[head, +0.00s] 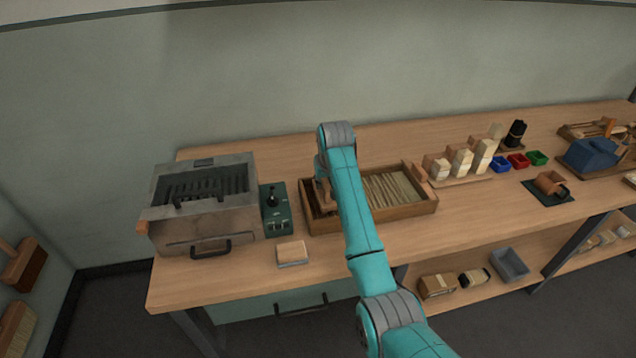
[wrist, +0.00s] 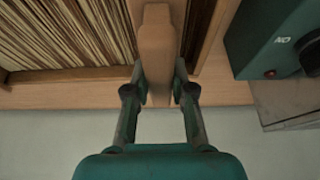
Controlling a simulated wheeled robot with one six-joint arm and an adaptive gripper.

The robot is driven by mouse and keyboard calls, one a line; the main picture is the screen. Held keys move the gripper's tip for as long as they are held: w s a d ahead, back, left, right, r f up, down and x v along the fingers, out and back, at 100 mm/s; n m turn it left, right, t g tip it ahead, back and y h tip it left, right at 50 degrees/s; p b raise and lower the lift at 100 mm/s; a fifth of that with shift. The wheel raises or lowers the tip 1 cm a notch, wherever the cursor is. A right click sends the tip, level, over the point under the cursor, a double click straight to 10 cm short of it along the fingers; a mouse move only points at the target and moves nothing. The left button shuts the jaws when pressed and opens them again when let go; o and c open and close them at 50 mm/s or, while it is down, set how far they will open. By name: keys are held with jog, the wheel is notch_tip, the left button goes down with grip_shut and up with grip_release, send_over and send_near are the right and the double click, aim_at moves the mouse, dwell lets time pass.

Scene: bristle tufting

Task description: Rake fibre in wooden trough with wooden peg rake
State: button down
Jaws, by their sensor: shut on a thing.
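The wooden trough (head: 410,211) stands on the workbench, left of its middle in the head view; its rim also shows in the wrist view (wrist: 60,76). Pale and brown fibre (head: 388,188) lies in lengthwise strands in the trough's right part; the strands also show in the wrist view (wrist: 60,30). My gripper (wrist: 160,90) is shut on the wooden peg rake (wrist: 157,45), at the trough's left end. In the head view my arm hides part of the trough, and little of the rake shows. I cannot see the rake's pegs or whether they touch the fibre.
A green control box (head: 277,212) with a black knob stands close left of the trough. A grey metal machine (head: 205,222) is further left. A small block (head: 292,252) lies in front.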

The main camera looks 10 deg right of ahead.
jog(key=d, duration=2.7)
jog(key=shift+a, duration=1.7)
jog(key=shift+d, duration=1.7)
jog(key=shift+r, duration=0.1)
